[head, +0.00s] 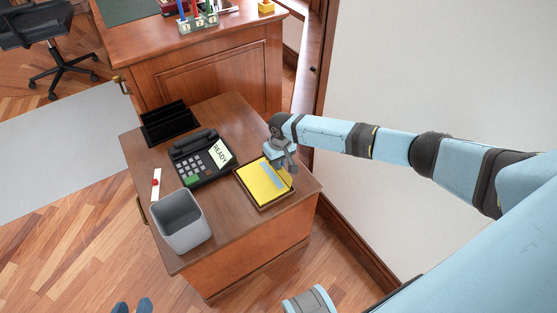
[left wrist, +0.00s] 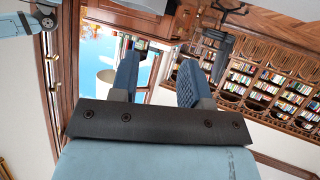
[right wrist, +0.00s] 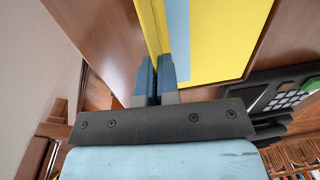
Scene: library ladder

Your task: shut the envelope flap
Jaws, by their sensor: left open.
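The yellow envelope (head: 259,186) with a pale blue strip (head: 269,174) lies in a shallow brown tray (head: 262,208) at the right of the small desk. My right gripper (head: 283,160) is over the envelope's upper right part. In the right wrist view, its fingers (right wrist: 157,75) are close together at the edge of a raised-looking narrow yellow panel (right wrist: 149,25), beside the blue strip (right wrist: 178,30). I cannot tell whether they pinch it. The flap's exact angle is unclear. My left gripper (head: 132,306) is open and empty low in the head view, away from the desk; its fingers show apart (left wrist: 158,80).
On the desk stand a phone (head: 190,163) with a READY screen, a black organizer (head: 166,124), a grey bin (head: 181,222) and a white strip with a red spot (head: 155,185). A wall (head: 430,70) is to the right. A larger desk (head: 205,75) stands behind.

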